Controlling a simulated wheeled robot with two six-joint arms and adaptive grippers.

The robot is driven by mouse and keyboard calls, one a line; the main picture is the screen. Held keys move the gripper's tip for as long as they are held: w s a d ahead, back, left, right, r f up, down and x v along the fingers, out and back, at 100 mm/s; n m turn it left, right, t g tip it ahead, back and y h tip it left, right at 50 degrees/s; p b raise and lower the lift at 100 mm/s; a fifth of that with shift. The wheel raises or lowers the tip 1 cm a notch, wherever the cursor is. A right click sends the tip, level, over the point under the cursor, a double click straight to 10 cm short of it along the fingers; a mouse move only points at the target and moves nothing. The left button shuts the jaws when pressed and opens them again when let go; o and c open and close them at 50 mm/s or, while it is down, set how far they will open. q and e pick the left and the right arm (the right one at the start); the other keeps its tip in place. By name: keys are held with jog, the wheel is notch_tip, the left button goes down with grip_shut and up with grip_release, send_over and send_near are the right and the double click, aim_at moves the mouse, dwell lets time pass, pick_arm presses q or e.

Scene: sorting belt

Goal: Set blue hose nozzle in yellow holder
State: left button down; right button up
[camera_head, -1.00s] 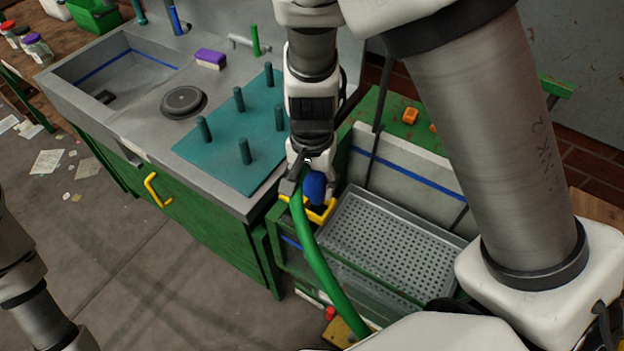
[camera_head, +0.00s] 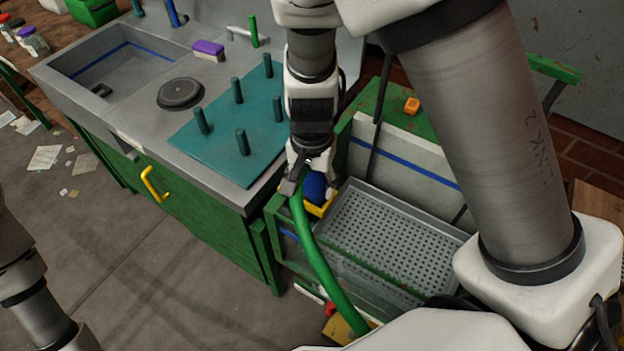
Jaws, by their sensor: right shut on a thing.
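The blue hose nozzle (camera_head: 314,187) is in my right gripper (camera_head: 302,184), which is shut on it, with a green hose (camera_head: 317,254) hanging down from it. The yellow holder (camera_head: 319,209) is fixed near the left end of the green-framed tray stand. The nozzle is right over the holder and overlaps it in the head view. The gripper and nozzle hide most of the holder, so I cannot tell how far the nozzle sits in it. My left arm shows at the lower left, but its gripper is out of view.
A perforated metal tray (camera_head: 388,238) lies right of the holder. A teal peg board (camera_head: 205,151) is on the counter to the left, beside a sink (camera_head: 125,70) and a purple-topped sponge (camera_head: 208,51). An orange block (camera_head: 411,105) lies on the green surface behind.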

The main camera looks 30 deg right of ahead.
jog(key=shift+f+b, duration=0.9)
jog(key=shift+f, duration=0.35)
jog(key=shift+f+b, duration=0.65)
jog(key=shift+f, duration=0.15)
jog(key=o, duration=1.2)
jog(key=shift+r, duration=0.1)
jog(key=shift+a, duration=0.1)
jog(key=shift+r, duration=0.1)
